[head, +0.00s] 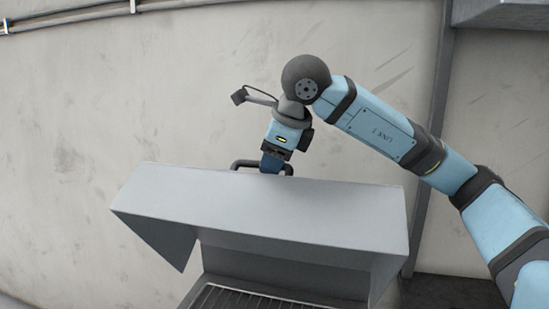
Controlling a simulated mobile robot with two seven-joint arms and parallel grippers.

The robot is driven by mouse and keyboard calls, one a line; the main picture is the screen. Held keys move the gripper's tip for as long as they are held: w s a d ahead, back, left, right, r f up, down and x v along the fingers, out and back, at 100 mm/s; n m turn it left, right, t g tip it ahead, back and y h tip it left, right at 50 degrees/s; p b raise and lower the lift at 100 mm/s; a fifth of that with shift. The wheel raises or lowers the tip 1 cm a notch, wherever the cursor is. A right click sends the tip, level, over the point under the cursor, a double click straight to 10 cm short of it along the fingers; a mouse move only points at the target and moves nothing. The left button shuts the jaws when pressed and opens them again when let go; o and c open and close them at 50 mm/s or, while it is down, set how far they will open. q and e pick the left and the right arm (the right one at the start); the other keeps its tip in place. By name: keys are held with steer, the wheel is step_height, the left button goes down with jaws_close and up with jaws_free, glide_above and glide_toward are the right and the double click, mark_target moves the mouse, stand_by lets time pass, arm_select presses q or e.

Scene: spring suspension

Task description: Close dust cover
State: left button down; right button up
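The dust cover (270,205) is a grey sheet-metal lid with folded sides, raised and tilted above a dark box (240,265) with a ribbed grille. A dark bar handle (240,163) stands at the cover's far edge. My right gripper (271,163) comes down from above at this handle, with its blue lower part right at the bar. The fingertips are partly hidden behind the cover's edge, so I cannot tell whether they are shut on the handle. My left gripper is not in view.
A plain grey wall (80,110) stands behind the cover, with a thin pipe (70,17) along its top left. A dark vertical post (438,90) and a grey box (500,14) are at the right. Free room shows left of the cover.

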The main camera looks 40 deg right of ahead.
steer(key=shift+r, duration=0.1)
steer(key=v, duration=1.3)
steer(key=shift+s+r, duration=0.25)
steer(key=shift+d, duration=0.1)
